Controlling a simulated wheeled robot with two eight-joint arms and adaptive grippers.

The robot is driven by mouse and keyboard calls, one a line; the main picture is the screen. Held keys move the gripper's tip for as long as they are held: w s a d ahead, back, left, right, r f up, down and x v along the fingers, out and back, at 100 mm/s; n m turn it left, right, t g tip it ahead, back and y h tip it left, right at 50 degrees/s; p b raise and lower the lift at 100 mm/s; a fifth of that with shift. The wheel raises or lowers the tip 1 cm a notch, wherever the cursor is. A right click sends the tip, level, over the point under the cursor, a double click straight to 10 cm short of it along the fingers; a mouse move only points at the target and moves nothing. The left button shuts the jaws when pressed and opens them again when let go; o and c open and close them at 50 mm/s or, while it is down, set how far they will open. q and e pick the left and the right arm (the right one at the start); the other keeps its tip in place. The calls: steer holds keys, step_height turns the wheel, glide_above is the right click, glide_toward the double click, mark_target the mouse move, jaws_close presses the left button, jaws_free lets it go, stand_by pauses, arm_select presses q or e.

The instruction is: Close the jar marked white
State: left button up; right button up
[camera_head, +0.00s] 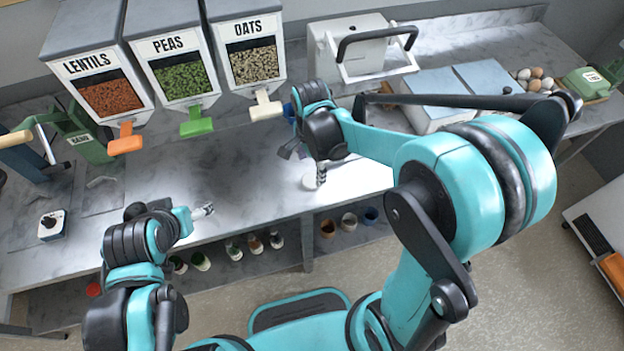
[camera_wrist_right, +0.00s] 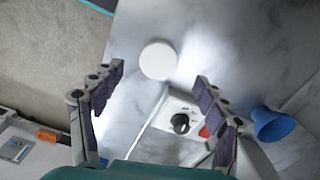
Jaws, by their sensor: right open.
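A white round disc (camera_wrist_right: 158,60) lies on the marble counter in the right wrist view, and it also shows in the head view (camera_head: 311,182). I cannot tell whether it is a loose lid or the top of a jar. My right gripper (camera_head: 305,163) is open and empty above the counter. In the wrist view its fingertips (camera_wrist_right: 160,76) are spread on either side of the disc, apart from it. My left gripper (camera_head: 204,211) hangs over the counter's front edge; its jaw state is unclear. No label reading white is legible.
Several small jars (camera_head: 234,250) and pots (camera_head: 349,222) stand on the shelf below. A dial box (camera_wrist_right: 181,122) and a blue cup (camera_wrist_right: 271,124) are near the right gripper. Lentils (camera_head: 108,95), peas (camera_head: 180,75) and oats (camera_head: 252,60) dispensers line the back. The middle counter is mostly clear.

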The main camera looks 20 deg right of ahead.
mark_target(312, 179)
step_height(312, 179, down, 5)
steer(key=shift+d+f+b, duration=0.1)
steer(key=shift+d+b, duration=0.05)
steer(key=shift+b, duration=0.9)
steer(key=c, duration=0.9)
